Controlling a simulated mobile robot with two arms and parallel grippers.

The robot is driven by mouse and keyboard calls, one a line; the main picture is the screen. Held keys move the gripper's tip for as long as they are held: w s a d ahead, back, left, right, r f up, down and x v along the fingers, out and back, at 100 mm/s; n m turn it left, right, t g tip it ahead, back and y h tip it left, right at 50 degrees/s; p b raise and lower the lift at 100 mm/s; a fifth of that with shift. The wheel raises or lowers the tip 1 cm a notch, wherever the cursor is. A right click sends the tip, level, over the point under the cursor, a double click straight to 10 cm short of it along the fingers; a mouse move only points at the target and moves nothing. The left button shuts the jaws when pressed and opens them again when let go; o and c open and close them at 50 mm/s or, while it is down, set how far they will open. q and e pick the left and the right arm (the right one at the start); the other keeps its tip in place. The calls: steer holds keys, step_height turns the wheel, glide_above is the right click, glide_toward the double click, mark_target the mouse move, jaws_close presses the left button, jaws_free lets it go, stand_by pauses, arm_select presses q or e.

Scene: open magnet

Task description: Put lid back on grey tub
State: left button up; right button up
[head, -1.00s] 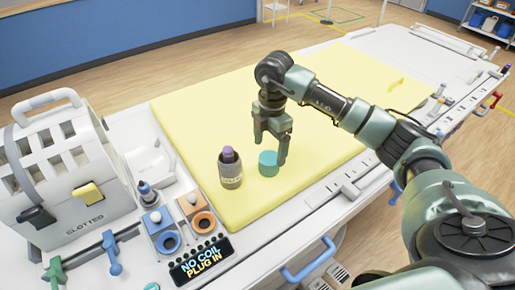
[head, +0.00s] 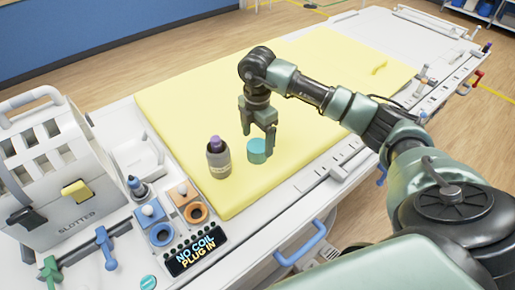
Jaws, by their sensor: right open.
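The grey tub (head: 219,160) stands upright on the yellow mat (head: 240,190), with something purple (head: 215,142) sticking out of its open top. A teal lid (head: 257,150), short and round, sits on the mat just right of the tub, apart from it. My right gripper (head: 258,140) points down at the lid, its fingers open; one finger shows beyond the lid's right side. I cannot tell whether the fingers touch the lid. My left gripper is not in view.
A white slotted carrier (head: 60,165) stands at the left. The mat behind my right gripper is mostly clear.

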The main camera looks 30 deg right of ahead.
mark_target(256, 146)
steer(key=shift+f, duration=0.15)
step_height(256, 146, down, 4)
steer(key=shift+w+a+r+p, duration=0.15)
steer(key=shift+p, duration=1.1)
steer(key=shift+f, duration=0.6)
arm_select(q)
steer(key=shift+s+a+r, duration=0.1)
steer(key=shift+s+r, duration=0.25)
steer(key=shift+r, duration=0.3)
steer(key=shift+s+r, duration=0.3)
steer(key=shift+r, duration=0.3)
arm_select(e)
steer(key=c, duration=1.4)
